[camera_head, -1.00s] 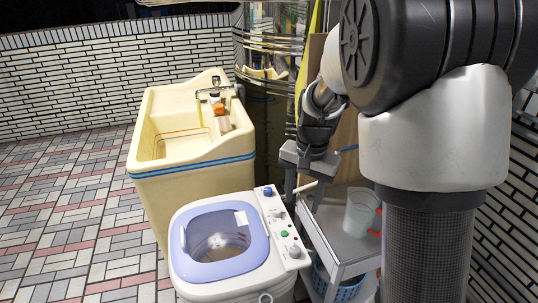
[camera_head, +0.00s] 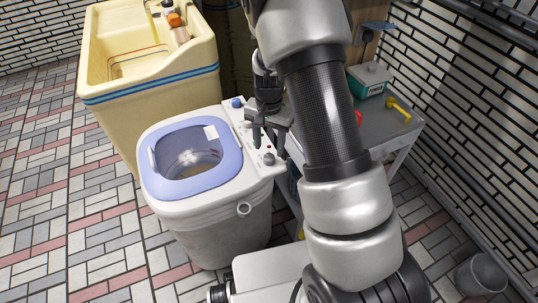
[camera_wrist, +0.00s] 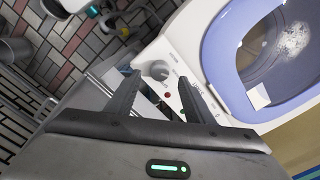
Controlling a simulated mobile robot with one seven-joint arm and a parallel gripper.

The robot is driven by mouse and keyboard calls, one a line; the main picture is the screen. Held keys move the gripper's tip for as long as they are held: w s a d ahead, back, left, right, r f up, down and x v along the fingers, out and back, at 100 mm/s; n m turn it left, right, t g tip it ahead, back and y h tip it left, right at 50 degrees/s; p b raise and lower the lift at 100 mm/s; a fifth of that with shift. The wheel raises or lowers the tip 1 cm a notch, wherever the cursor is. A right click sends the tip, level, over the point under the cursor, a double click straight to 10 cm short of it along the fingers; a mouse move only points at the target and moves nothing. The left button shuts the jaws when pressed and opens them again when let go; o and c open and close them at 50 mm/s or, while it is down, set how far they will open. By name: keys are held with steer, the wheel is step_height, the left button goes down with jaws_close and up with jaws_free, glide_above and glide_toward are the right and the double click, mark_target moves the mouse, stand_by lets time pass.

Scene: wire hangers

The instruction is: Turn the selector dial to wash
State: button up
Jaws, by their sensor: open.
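The washing machine (camera_head: 168,205) stands in the middle of the head view, with a white control panel (camera_head: 262,170) along its right side. A grey dial (camera_head: 269,158) sits near the panel's front end; it also shows in the wrist view (camera_wrist: 158,70). A blue knob (camera_head: 237,103) sits at the panel's far end. The dial labels are too small to read. My gripper (camera_head: 270,146) is open and empty over the panel, pointing down. In the wrist view its fingers (camera_wrist: 160,80) are spread, with the grey dial seen between and beyond their tips. My gripper hides part of the panel.
The cream sink (camera_head: 150,85) stands behind the washer. A grey shelf cart (camera_head: 385,125) with a green box (camera_head: 369,79) and a yellow item (camera_head: 398,108) is to the right. A bin (camera_head: 480,277) stands at lower right. The tiled floor on the left is clear.

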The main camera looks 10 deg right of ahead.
mark_target(269, 156)
steer(key=shift+f+b, duration=0.3)
steer(key=shift+f, duration=1.75)
steer(key=c, duration=1)
steer(key=shift+c, duration=0.2)
steer(key=shift+n, duration=0.3)
steer(key=n, duration=0.5)
steer(key=shift+n, duration=0.3)
steer(key=n, duration=0.5)
steer(key=shift+n, duration=0.3)
steer(key=shift+d, duration=0.1)
